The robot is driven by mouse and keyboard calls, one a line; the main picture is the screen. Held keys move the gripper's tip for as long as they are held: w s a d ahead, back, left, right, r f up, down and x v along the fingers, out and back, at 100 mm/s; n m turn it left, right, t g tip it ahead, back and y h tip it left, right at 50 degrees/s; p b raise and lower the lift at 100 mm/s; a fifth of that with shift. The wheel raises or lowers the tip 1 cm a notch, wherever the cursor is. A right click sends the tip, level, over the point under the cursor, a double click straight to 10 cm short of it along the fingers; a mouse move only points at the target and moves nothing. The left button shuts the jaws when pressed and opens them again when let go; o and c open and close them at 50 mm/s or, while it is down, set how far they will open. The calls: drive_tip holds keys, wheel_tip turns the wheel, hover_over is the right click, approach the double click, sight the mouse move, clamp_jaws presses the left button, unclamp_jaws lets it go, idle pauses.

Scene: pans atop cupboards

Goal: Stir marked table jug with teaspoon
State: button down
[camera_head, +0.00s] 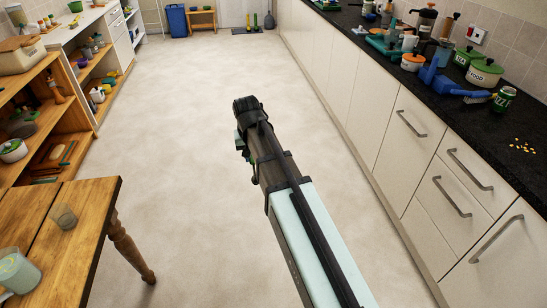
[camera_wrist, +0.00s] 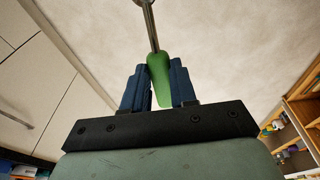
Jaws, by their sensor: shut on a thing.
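My gripper (camera_wrist: 158,72) is shut on the green handle of the teaspoon (camera_wrist: 160,82) in the wrist view. The spoon's metal shaft runs up out of the top of that view, so its bowl is hidden. In the head view my arm reaches out over the open floor, and neither the fingers nor the spoon can be made out clearly. A pale jug or cup (camera_head: 20,274) with a yellow-green mark stands on the wooden table at the lower left, partly cut off by the picture edge. My gripper is well apart from it.
The wooden table (camera_head: 98,190) also bears a small cup (camera_head: 63,216). Wooden shelves (camera_head: 62,110) with crockery line the left. The floor between is clear.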

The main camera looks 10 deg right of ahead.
drive_tip(key=a+r+m+t+h, duration=0.1)
drive_tip(key=a+r+t, duration=0.2)
drive_tip(key=a, duration=1.7)
drive_tip(key=a+r+t+h, duration=0.2)
drive_tip(key=a+r+t, duration=0.15)
drive_tip(key=a, duration=1.65)
drive_tip(key=s+a+r+t, duration=0.2)
drive_tip(key=s+a, duration=0.3)
drive_tip(key=a, duration=0.5)
drive_tip(key=s+a+r+t, duration=0.15)
drive_tip(key=s+a, duration=0.35)
drive_tip(key=a, duration=0.5)
drive_tip(key=s+a+r+n+t+y, duration=0.15)
drive_tip(key=s+a+r, duration=0.25)
drive_tip(key=s+a, duration=1.1)
drive_tip(key=s+d+f, duration=0.1)
drive_tip(key=s+f, duration=0.1)
drive_tip(key=f, duration=0.5)
drive_tip(key=s+d+f, duration=0.2)
drive_tip(key=s+f, duration=0.1)
drive_tip(key=f, duration=0.4)
drive_tip(key=shift+s+f+n+t, duration=0.15)
drive_tip(key=shift+f+n+t, duration=0.2)
drive_tip(key=shift+d+f+h, duration=0.1)
drive_tip(key=shift+f+h, duration=0.05)
drive_tip(key=shift+h, duration=0.1)
